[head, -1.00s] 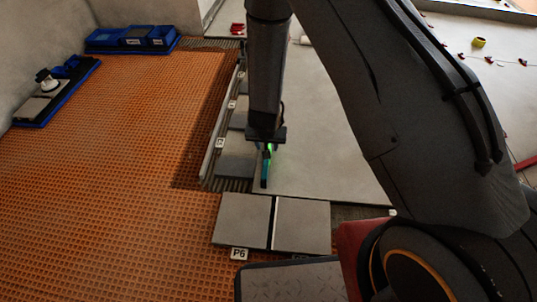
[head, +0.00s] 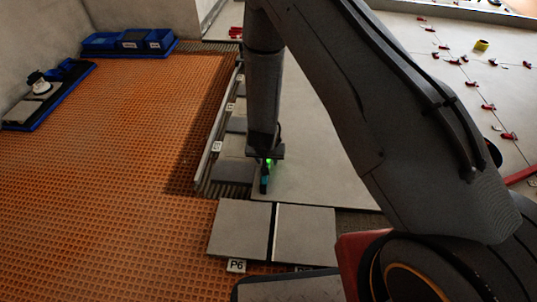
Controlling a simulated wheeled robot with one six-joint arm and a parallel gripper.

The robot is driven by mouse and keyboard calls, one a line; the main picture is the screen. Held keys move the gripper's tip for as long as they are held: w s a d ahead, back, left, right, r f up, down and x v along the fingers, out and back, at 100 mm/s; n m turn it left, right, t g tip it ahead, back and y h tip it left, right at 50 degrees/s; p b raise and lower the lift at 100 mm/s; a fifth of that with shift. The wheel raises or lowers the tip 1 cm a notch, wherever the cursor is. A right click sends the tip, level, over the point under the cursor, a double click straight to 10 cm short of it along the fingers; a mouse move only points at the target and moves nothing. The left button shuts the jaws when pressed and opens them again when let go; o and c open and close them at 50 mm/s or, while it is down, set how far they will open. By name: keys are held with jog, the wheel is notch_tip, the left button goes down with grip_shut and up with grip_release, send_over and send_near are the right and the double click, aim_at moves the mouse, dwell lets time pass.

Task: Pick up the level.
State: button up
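My gripper (head: 265,182) points down over the near left corner of the large grey slab (head: 310,185), just beyond the two near tiles. It is small and seen from behind my arm. A green glow and a small dark and teal part show at its end. I cannot tell whether the teal part is a fingertip or something held, nor how far apart the fingers are. I cannot make out the level for certain. A long thin pale bar (head: 217,130) lies along the left edge of the tile row, left of my gripper.
Two grey tiles (head: 240,228) lie side by side in front, with a P6 tag (head: 236,266). Blue trays (head: 128,43) stand at the far left on orange matting (head: 100,170). Red clips and a yellow roll (head: 481,45) lie on the right floor. My arm hides much of the slab.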

jog(key=shift+w+f, duration=0.2)
jog(key=shift+f, duration=0.15)
grip_shut()
jog(key=shift+r, duration=0.15)
